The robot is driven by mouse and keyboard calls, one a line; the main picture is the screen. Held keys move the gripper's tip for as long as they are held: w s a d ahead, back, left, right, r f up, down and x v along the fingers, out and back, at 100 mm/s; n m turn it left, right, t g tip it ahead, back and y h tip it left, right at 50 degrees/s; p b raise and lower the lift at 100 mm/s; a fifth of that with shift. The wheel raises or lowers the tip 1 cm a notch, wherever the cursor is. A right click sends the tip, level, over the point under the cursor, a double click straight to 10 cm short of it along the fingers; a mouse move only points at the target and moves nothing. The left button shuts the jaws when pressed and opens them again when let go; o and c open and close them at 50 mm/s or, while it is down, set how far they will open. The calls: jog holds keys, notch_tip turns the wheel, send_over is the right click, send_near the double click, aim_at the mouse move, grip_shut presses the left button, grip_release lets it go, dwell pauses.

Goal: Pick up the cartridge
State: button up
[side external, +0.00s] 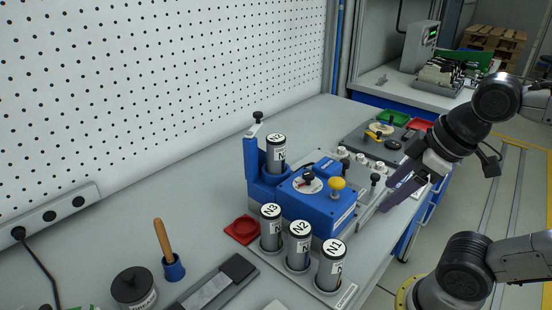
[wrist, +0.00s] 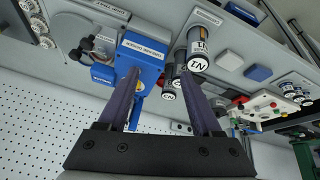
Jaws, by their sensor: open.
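Three dark grey cartridges with white tops stand in a row at the front of the bench in the side view: N1 (side external: 331,268), N2 (side external: 299,248) and N3 (side external: 270,232). My gripper (side external: 386,206) is open and empty, to the right of the machine and apart from all the cartridges. In the wrist view my gripper (wrist: 160,76) has its two purple fingers spread, with the machine (wrist: 147,52) and cartridge N1 (wrist: 197,48) beyond them.
A yellow knob (side external: 337,186) and a black knob stick up from the machine. A red tray (side external: 243,230) lies beside N3. A wooden-handled tool (side external: 164,240) stands at front left. A white pegboard wall (side external: 150,80) runs behind the bench.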

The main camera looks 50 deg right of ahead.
jog(key=w+d+r+n+g, duration=0.1)
jog(key=w+r+n+g, duration=0.1)
jog(key=w+r+n, duration=0.6)
jog(key=w+r+n+g, duration=0.1)
jog(key=w+r+n, duration=0.2)
jog(key=w+r, duration=0.5)
jog(key=n+g, duration=0.2)
send_over(276, 138)
notch_tip(276, 138, down, 11)
jog(key=shift+r, duration=0.1)
notch_tip(276, 138, down, 7)
jog(key=shift+r, duration=0.2)
jog(key=shift+f, duration=3.35)
jog(key=shift+c, duration=0.2)
grip_shut()
